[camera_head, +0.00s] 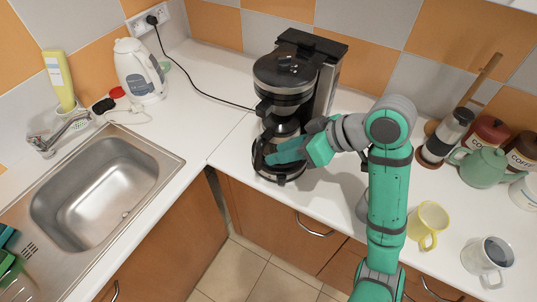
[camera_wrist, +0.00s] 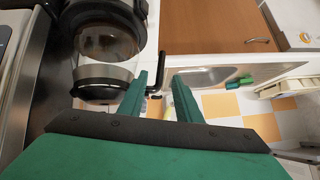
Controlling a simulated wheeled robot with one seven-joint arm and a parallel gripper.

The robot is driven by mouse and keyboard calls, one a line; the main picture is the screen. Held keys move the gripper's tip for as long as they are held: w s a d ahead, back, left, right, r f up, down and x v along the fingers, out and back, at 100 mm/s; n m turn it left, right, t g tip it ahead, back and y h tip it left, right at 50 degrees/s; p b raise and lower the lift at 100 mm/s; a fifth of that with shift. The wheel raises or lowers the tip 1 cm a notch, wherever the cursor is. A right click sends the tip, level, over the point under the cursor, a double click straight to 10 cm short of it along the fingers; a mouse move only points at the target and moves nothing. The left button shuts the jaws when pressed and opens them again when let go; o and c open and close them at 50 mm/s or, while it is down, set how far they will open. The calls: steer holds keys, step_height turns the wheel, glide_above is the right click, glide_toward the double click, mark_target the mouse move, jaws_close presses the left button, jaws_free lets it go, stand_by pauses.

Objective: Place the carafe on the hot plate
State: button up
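The black and silver coffee maker (camera_head: 318,75) stands against the back wall. The glass carafe (camera_head: 284,128) is below its brew basket, partly hidden by my gripper. In the wrist view the carafe (camera_wrist: 105,40) is at the upper left, appearing upside down, with a metal band and black collar. Its black handle (camera_wrist: 156,82) shows between my gripper's fingers (camera_wrist: 161,78), which are open with a gap beside the handle. My gripper (camera_head: 285,153) reaches leftward in front of the machine. The hot plate is mostly hidden; I cannot tell whether the carafe rests on it.
The sink (camera_head: 95,195) and a white kettle (camera_head: 139,70) are on the left. A yellow mug (camera_head: 428,222), white mug (camera_head: 487,260), green teapot (camera_head: 484,167) and hand grinder (camera_head: 446,136) stand on the right. The counter's front edge is close to the machine.

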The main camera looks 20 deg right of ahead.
steer(key=shift+v, duration=1.9)
